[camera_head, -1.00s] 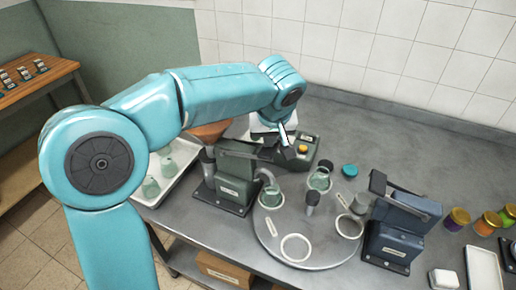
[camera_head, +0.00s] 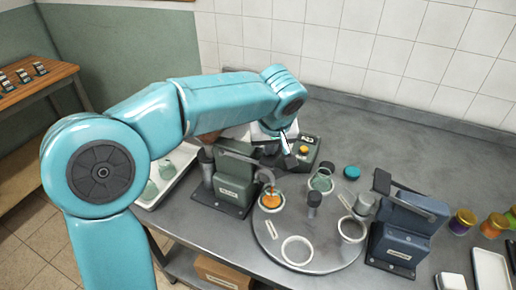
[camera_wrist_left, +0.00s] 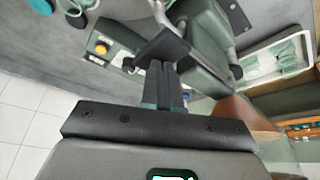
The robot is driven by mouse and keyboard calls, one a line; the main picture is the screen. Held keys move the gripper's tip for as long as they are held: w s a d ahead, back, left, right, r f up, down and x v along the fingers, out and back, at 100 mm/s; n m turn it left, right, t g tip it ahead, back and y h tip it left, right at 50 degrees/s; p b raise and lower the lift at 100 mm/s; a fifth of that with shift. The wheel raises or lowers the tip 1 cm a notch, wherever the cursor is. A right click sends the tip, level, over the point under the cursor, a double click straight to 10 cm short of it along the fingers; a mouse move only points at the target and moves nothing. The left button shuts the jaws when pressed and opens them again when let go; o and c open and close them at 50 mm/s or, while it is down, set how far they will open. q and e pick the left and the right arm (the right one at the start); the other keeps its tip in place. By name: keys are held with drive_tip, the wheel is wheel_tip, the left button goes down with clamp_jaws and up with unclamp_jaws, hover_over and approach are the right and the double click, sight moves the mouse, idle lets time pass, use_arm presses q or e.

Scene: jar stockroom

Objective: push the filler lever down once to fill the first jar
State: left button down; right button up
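The filler (camera_head: 233,188) is a dark green machine on the bench, at the left edge of the turntable (camera_head: 310,247). Its dark lever (camera_wrist_left: 163,46) shows as a flat bar end in the wrist view. My left gripper (camera_wrist_left: 166,70) is shut and empty, its fingertips at the lever end, apparently touching. In the head view my left gripper (camera_head: 286,147) is small and partly hidden by my wrist. The first jar (camera_head: 271,201) stands under the filler's spout and shows orange contents. My right gripper is not in view.
A second jar (camera_head: 320,181) stands on the turntable's far side, with empty ring seats at the front. A blue machine (camera_head: 402,232) stands at right. A control box with an orange button (camera_head: 303,149) sits behind. Glass jars lie in a white tray (camera_head: 187,171).

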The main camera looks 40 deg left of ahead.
use_arm(q)
drive_tip(key=shift+d+f+b, duration=0.1)
drive_tip(key=shift+f+b, duration=0.95)
drive_tip(key=shift+f, duration=0.3)
drive_tip(key=shift+r, duration=0.25)
drive_tip(key=shift+r+p, duration=2.35)
drive_tip(key=shift+r, duration=0.65)
wheel_tip(320, 180, up, 5)
drive_tip(key=p, duration=0.3)
drive_tip(key=shift+p, duration=0.4)
